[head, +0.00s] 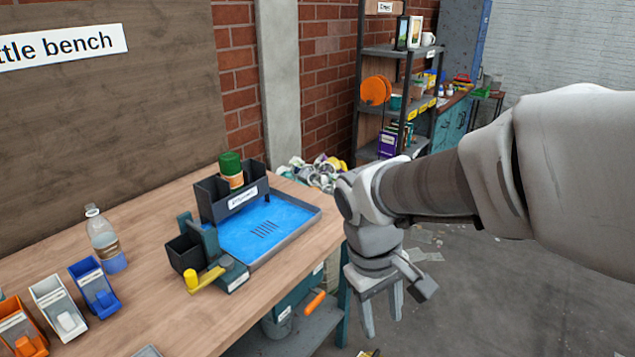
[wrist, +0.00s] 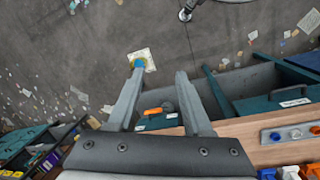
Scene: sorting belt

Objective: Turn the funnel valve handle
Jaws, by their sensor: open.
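An orange handle (head: 315,302) sticks out from a teal unit (head: 290,303) below the bench's right edge; I take it for the valve handle. In the wrist view the orange handle (wrist: 153,111) shows between my finger bases, over a teal part. No funnel shape is clear in either view. My gripper (head: 382,325) hangs fingers down, right of the orange handle and apart from it. The wrist view shows my gripper (wrist: 160,70) open, with nothing between the fingertips. A yellow lever (head: 206,280) sits on a teal device on the bench.
The wooden bench (head: 165,215) carries a blue tray (head: 265,228), a bottle (head: 106,240) and small coloured bins (head: 95,288). A grey shelf (head: 285,335) lies under the bench. A loaded rack (head: 395,100) stands behind. The floor (head: 480,290) is open at right, with scattered litter.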

